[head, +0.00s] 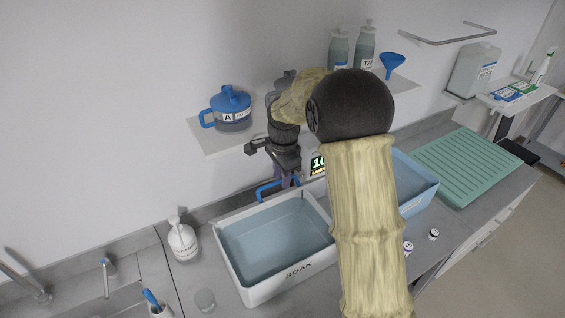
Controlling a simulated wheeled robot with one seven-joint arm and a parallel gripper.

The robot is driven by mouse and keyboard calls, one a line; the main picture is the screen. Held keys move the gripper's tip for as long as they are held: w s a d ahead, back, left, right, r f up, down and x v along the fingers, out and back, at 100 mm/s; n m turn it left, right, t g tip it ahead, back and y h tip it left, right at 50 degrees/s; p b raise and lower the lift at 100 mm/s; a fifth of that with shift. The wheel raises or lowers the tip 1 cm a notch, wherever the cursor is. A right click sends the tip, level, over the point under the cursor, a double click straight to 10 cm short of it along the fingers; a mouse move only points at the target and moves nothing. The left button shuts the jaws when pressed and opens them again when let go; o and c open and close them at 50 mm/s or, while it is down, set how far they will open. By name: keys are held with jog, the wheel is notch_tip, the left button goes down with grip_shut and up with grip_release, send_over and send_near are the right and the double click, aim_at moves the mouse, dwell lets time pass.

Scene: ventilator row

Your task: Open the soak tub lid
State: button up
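The soak tub (291,285) is a white rectangular box marked SOAK on the counter against the wall. Its top shows a pale blue, water-like surface inside the white rim, with no opaque cover over it. A blue handle (265,191) stands up at the tub's back edge; I cannot tell how the lid lies, whether clear or raised behind. My gripper (287,182) points down at the back of the tub, right beside the blue handle and overlapping its right end in the picture. Its fingertips are small and partly hidden, so I cannot tell whether it grips the handle.
My arm hides the tub's right side and part of a second blue tub (415,185). A wall shelf (214,143) with a blue-lidded jug (231,109) is close to my wrist. A white pump bottle (183,241) stands left; a green ridged drain mat (470,163) lies right.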

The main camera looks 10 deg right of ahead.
jog(key=shift+w+a+r, duration=0.1)
jog(key=shift+r, duration=0.15)
notch_tip(320, 180, up, 17)
jog(key=s+b, duration=0.1)
jog(key=b, duration=0.2)
jog(key=shift+s+d+f+b, duration=0.15)
jog(key=shift+d+f+b, duration=0.05)
jog(key=shift+d+b, duration=0.2)
